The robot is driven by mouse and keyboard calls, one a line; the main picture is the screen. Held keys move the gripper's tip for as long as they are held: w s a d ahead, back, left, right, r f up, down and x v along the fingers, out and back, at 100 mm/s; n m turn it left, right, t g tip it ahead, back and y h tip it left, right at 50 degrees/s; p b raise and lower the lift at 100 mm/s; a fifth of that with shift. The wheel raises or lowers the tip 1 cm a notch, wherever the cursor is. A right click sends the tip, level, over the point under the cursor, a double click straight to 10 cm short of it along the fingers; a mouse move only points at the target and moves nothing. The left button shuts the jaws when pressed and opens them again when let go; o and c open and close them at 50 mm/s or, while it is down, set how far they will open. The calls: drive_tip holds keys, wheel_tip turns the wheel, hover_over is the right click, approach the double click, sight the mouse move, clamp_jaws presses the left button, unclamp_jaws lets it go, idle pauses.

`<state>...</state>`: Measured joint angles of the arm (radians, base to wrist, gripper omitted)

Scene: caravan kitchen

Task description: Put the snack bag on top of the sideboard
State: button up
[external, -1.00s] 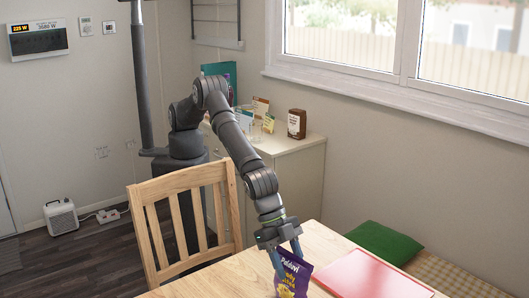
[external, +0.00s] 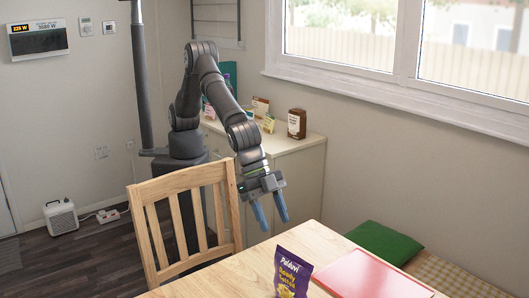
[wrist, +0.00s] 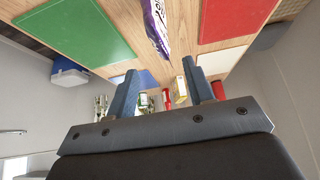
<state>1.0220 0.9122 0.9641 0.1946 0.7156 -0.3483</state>
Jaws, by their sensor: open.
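The purple snack bag (external: 293,274) stands upright on the wooden table near the bottom of the external view. It also shows at the top of the wrist view (wrist: 157,26). My gripper (external: 273,224) is open and empty, with its blue fingers pointing down, above and behind the bag and apart from it. In the wrist view both fingers (wrist: 160,78) are spread with no object held between them. The cream sideboard (external: 300,180) stands against the wall under the window, behind my gripper. Its left part is hidden by my arm.
On the sideboard are a brown package (external: 297,123), small cards and other items; its front right top looks clear. A wooden chair (external: 185,220) stands at the table. A red mat (external: 370,277) lies beside the bag. A green cushion (external: 384,242) lies on the bench.

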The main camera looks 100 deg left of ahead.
drive_tip(key=v, duration=0.4)
drive_tip(key=shift+o, duration=0.5)
drive_tip(key=shift+s+a+r, duration=0.25)
drive_tip(key=shift+r, duration=0.2)
